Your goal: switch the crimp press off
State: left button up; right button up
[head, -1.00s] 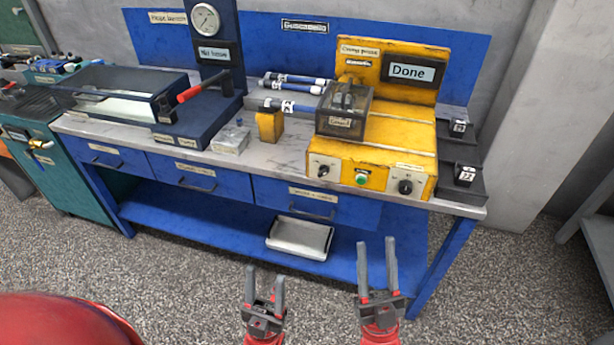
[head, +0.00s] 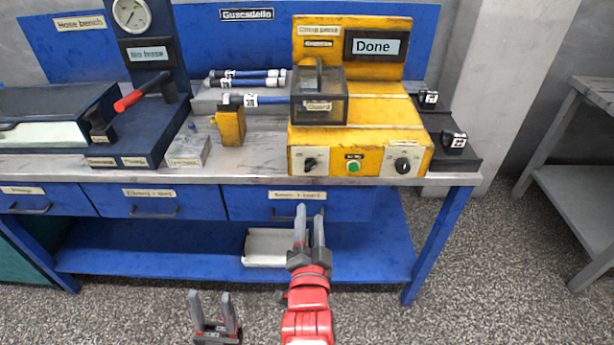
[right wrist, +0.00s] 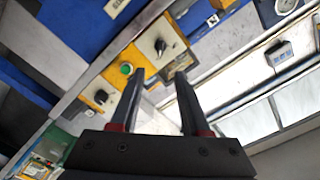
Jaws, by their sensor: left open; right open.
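The yellow crimp press (head: 375,120) stands on the right part of the bench, and its display (head: 376,46) reads "Done". Its front panel has a left black knob (head: 310,164), a green button (head: 353,167) and a right black knob (head: 402,165). The dark guard box (head: 319,100) sits on top. In the right wrist view the green button (right wrist: 127,69) and two knobs show beyond the fingers. My right gripper (head: 309,215) is open and empty, in front of and below the panel, apart from it. My left gripper (head: 214,300) is open and empty, low at the left.
The blue bench (head: 200,280) has drawers and a lower shelf with a white tray (head: 268,248). A grey table (head: 590,170) stands at the right.

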aim_at(310, 170)
jog(key=w+b, duration=0.5)
jog(key=w, duration=1)
jog(key=shift+w+b, duration=0.15)
jog(key=shift+b, duration=0.2)
grip_shut()
